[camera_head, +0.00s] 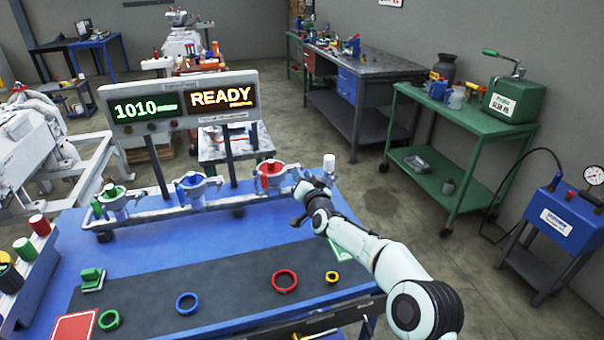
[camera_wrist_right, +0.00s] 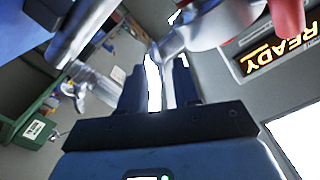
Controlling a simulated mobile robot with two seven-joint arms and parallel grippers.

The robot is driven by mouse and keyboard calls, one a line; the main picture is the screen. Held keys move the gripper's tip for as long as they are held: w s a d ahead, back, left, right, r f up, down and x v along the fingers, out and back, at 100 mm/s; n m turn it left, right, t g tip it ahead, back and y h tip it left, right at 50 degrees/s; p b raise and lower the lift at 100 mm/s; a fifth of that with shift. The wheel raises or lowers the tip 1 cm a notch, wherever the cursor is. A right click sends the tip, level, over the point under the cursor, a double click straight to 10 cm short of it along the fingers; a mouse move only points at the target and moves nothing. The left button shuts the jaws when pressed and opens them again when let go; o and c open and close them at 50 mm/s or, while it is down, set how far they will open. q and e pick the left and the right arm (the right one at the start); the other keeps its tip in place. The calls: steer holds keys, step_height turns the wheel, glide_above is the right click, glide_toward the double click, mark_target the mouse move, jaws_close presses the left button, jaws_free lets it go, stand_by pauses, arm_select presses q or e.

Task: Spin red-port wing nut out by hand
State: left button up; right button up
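The red port (camera_head: 271,173) stands at the right end of the metal manifold (camera_head: 170,212), with a grey clamp (camera_head: 262,187) around it. My right gripper (camera_head: 303,188) is at the right side of this clamp. In the right wrist view its two dark fingers (camera_wrist_right: 160,88) stand apart. A narrow grey metal piece (camera_wrist_right: 168,72) reaches down between them from the clamp body (camera_wrist_right: 205,25), nearer the right finger, with a bright gap on the other side. Whether this piece is the wing nut I cannot tell; the nut is not clear in the head view. My left gripper is out of view.
Green port (camera_head: 113,195) and blue port (camera_head: 192,180) stand left on the manifold, below the READY display (camera_head: 185,100). A red ring (camera_head: 285,281), blue ring (camera_head: 188,303), green ring (camera_head: 109,320) and small yellow ring (camera_head: 332,278) lie on the dark mat (camera_head: 235,295).

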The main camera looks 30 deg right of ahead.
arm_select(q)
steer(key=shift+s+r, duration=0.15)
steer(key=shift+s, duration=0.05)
arm_select(e)
steer(key=shift+w+d, duration=0.15)
steer(key=shift+w, duration=0.5)
jaws_close()
